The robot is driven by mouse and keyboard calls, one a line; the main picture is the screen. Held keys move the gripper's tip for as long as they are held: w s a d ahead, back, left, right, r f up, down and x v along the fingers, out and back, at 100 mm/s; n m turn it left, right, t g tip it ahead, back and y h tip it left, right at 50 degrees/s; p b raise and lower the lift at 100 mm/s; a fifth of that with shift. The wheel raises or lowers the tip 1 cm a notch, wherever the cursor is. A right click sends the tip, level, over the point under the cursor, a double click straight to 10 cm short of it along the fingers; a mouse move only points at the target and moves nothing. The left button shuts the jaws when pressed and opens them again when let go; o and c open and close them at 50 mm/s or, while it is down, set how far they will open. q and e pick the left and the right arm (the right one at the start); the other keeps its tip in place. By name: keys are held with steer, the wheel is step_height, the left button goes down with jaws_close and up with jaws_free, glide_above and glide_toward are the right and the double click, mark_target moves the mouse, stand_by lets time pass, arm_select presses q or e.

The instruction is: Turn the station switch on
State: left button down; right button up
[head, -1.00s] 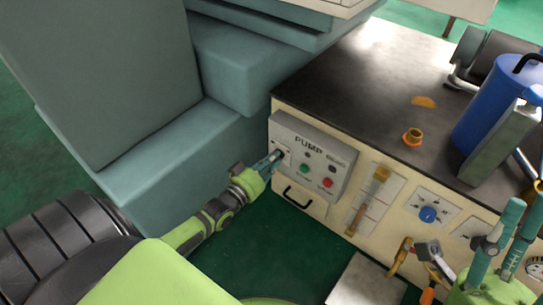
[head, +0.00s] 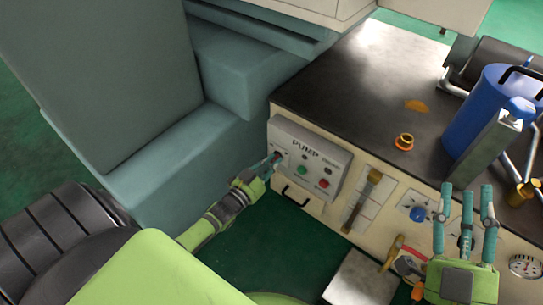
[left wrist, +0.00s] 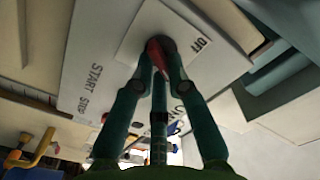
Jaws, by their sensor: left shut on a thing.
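The station switch is a small red handle (left wrist: 155,54) on a dark round base, set on a white plate with the word OFF beside it. It sits at the left end of the grey PUMP panel (head: 325,157) on the bench front. My left gripper (head: 275,159) reaches the switch from below left. In the left wrist view its fingers (left wrist: 160,66) are shut on the red handle, hiding part of it. My right gripper (head: 464,194) is at the lower right, fingers pointing up, spread and empty.
Green and red buttons (head: 324,183) sit right of the switch. The dark benchtop (head: 345,90) carries a blue canister (head: 484,105). Teal padded blocks (head: 190,165) stand close on the left.

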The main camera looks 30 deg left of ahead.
arm_select(q)
steer(key=shift+m, duration=0.3)
arm_select(e)
steer(key=shift+w+d+f+g, duration=0.1)
steer(key=shift+w+f+g, duration=0.15)
steer(key=shift+f, duration=0.2)
arm_select(q)
steer(key=c, duration=1.2)
jaws_free()
steer(key=shift+w, duration=0.1)
steer(key=s, duration=0.8)
steer(key=s+a, duration=0.1)
steer(key=s, duration=0.3)
steer(key=shift+d, duration=0.1)
